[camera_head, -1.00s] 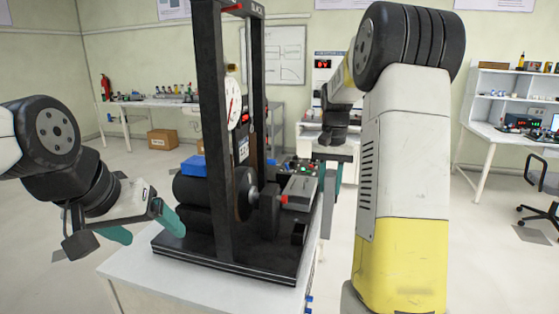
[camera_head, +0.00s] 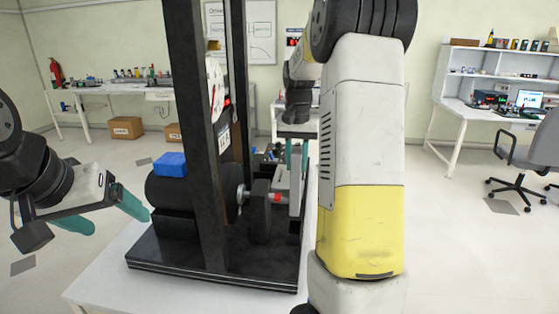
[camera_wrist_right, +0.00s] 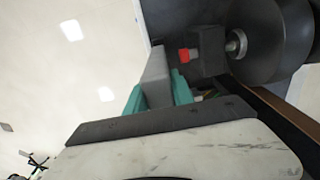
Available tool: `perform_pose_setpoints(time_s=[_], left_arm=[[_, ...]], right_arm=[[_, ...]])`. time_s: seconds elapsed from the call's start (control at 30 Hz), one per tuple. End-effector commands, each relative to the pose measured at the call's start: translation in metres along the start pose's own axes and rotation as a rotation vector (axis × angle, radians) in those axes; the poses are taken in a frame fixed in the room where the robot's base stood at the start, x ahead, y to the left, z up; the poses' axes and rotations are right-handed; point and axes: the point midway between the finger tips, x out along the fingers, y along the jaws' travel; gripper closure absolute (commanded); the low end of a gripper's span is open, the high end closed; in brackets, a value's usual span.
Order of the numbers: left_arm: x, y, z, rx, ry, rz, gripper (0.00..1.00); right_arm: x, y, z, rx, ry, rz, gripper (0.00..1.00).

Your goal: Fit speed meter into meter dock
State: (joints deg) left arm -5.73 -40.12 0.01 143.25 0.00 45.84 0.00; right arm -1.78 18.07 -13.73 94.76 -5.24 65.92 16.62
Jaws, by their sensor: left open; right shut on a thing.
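A black rig (camera_head: 205,278) stands on the white table. A round white dial with red marks (camera_head: 216,88) sits high in its upright frame, seen nearly edge-on. My right gripper (camera_head: 296,172) is at the rig's right side, shut on a grey block (camera_wrist_right: 157,75). In the right wrist view its teal fingers clasp both sides of the block, close to a red-tipped part (camera_wrist_right: 186,55). I cannot tell whether the block rests on the rig, or which part is the speed meter or the dock. My left gripper (camera_head: 103,214) is open and empty, left of the rig.
A blue block (camera_head: 171,164) lies on the rig's dark cylinder (camera_head: 165,190). The rig's tall post (camera_head: 195,120) stands between the left gripper and the right one. The table's front left (camera_head: 110,265) is bare. Benches and a chair (camera_head: 525,160) are far back.

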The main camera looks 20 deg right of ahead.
Motion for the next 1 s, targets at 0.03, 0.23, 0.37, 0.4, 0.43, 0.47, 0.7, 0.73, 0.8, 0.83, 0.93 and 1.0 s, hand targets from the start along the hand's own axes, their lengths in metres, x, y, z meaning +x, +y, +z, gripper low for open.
perform_pose_setpoints(time_s=[0.03, 0.23, 0.37, 0.4, 0.43, 0.47, 0.7, 0.73, 0.8, 0.83, 0.93, 1.0], left_arm=[[0.0, 0.0, 0.0, 0.0, 0.0, 0.0, 0.2], [0.0, 0.0, 0.0, 0.0, 0.0, 0.0, 0.2], [0.0, 0.0, 0.0, 0.0, 0.0, 0.0, 0.2], [0.0, 0.0, 0.0, 0.0, 0.0, 0.0, 0.2], [0.0, 0.0, 0.0, 0.0, 0.0, 0.0, 0.2], [0.0, 0.0, 0.0, 0.0, 0.0, 0.0, 0.2], [0.0, 0.0, 0.0, 0.0, 0.0, 0.0, 0.2], [0.0, 0.0, 0.0, 0.0, 0.0, 0.0, 0.2], [0.0, 0.0, 0.0, 0.0, 0.0, 0.0, 0.2], [0.0, 0.0, 0.0, 0.0, 0.0, 0.0, 0.2], [0.0, 0.0, 0.0, 0.0, 0.0, 0.0, 0.2], [0.0, 0.0, 0.0, 0.0, 0.0, 0.0, 0.2]], right_arm=[[0.004, 0.0, 0.0, 0.0, -0.002, 0.001, 1.0], [0.023, 0.0, 0.0, 0.0, -0.002, 0.0, 1.0], [0.035, 0.0, 0.0, 0.0, -0.002, 0.0, 1.0], [0.039, 0.0, 0.0, 0.0, -0.002, 0.0, 1.0], [0.041, 0.0, 0.0, 0.0, -0.002, 0.0, 1.0], [0.043, 0.0, 0.0, 0.0, -0.002, 0.0, 1.0], [0.053, 0.0, 0.0, 0.0, 0.0, 0.0, 1.0], [0.053, 0.0, 0.0, 0.0, 0.0, 0.0, 1.0], [0.054, 0.0, 0.0, 0.0, 0.0, 0.0, 1.0], [0.054, 0.0, 0.0, 0.0, 0.0, 0.0, 1.0], [0.054, 0.0, 0.0, 0.0, 0.0, 0.0, 1.0], [0.054, 0.0, 0.0, 0.0, 0.0, 0.0, 1.0]])
